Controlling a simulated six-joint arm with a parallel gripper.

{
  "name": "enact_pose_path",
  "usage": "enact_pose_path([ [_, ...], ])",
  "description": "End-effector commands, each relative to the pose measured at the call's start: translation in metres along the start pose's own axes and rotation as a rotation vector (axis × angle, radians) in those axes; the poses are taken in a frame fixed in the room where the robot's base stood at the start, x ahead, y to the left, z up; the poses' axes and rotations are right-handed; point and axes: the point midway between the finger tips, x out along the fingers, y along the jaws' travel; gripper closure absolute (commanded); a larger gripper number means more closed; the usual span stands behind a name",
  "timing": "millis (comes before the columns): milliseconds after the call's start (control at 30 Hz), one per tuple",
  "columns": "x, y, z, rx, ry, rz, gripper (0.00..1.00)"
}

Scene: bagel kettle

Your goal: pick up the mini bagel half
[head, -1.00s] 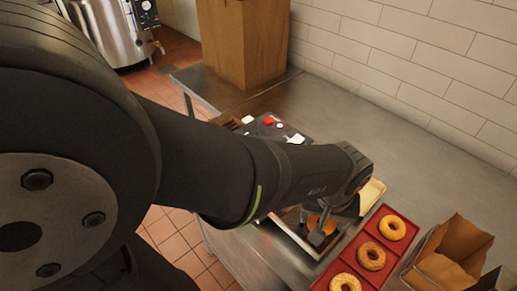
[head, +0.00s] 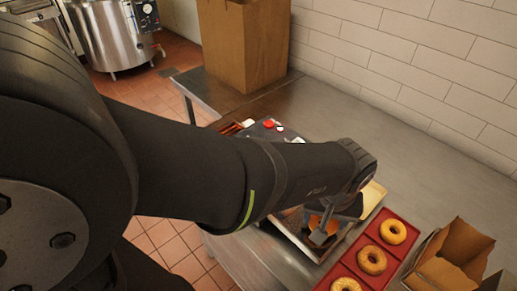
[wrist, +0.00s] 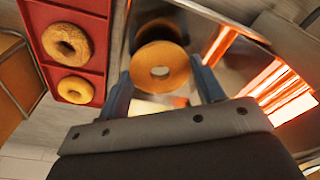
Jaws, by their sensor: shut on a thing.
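The mini bagel half (wrist: 178,79) is a flat tan-orange ring with a small hole, seen face-on in the wrist view. My gripper (wrist: 163,80) has one blue finger on each side of it and is shut on it. A shiny metal surface lies beyond the bagel half, with a dark round reflection. Whether the half touches that surface I cannot tell. In the head view my gripper (head: 320,236) is low over the metal station, with an orange bit of the bagel half (head: 316,221) showing beside it, mostly hidden by my arm.
A red tray (head: 349,266) with whole bagels in its compartments stands right of the gripper. An open cardboard box (head: 452,252) is farther right. A pale yellow tray (head: 373,196) lies just behind. Bright orange glowing bars (wrist: 280,85) show at right in the wrist view.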

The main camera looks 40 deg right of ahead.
Motion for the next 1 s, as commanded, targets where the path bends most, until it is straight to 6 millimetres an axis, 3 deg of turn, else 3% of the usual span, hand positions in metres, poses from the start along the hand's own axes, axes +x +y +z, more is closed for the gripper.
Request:
enact_pose_path([
  [100,-0.026,0.001,-0.004,0.0,0.006,0.004,0.6],
  [500,-0.08,0.038,0.063,0.007,0.002,0.003,0.6],
  [700,-0.097,0.049,0.082,0.003,0.001,0.001,0.6],
  [1000,-0.105,0.054,0.092,0.001,0.0,-0.001,0.6],
])
